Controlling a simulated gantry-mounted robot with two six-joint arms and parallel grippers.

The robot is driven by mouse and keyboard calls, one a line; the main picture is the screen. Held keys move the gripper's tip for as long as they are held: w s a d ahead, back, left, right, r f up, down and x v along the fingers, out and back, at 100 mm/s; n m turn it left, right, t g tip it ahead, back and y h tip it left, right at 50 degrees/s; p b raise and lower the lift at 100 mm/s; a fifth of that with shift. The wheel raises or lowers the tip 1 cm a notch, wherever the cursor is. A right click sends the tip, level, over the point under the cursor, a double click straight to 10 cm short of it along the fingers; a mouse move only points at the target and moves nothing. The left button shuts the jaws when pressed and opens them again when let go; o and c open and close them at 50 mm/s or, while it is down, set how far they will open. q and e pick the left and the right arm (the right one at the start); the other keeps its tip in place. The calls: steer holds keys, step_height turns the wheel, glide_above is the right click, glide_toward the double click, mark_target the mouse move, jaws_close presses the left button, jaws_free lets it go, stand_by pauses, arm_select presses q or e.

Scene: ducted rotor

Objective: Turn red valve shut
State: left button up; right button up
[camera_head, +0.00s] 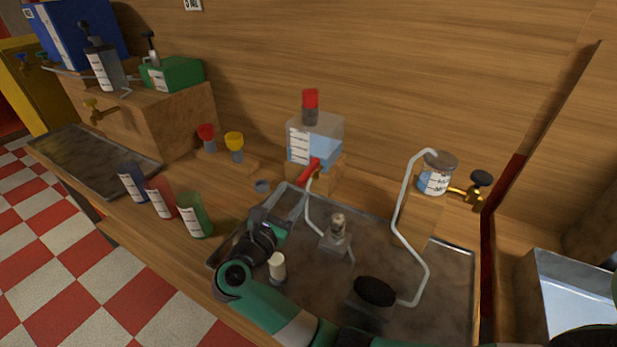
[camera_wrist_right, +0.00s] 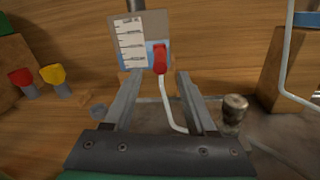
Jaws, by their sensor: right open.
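The red valve handle (camera_head: 309,171) is a small red lever at the front foot of a clear tank (camera_head: 327,138) holding blue liquid. A white tube runs down from it. In the right wrist view the red handle (camera_wrist_right: 160,59) hangs upright in front of the tank (camera_wrist_right: 126,44). My right gripper (camera_head: 292,203) is open and empty, below and in front of the valve. In the right wrist view its two fingers (camera_wrist_right: 160,76) point at the handle, one to each side, with the handle appearing beyond the tips. My left gripper is not in view.
A metal tray (camera_head: 455,262) lies under my right arm, with a small fitting (camera_head: 336,234) and a white-capped post (camera_head: 277,266). A bent pipe (camera_head: 402,200) rises at the right beside a jar (camera_head: 437,176). Red and yellow knobs (camera_head: 234,142) and several cups (camera_head: 194,217) stand left.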

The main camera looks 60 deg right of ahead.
mark_target(316, 160)
steer(key=d+b, duration=0.2)
steer(key=d, duration=0.9)
steer(key=shift+w+d+b, duration=0.2)
steer(key=shift+b, duration=0.2)
jaws_close()
stand_by(0.7)
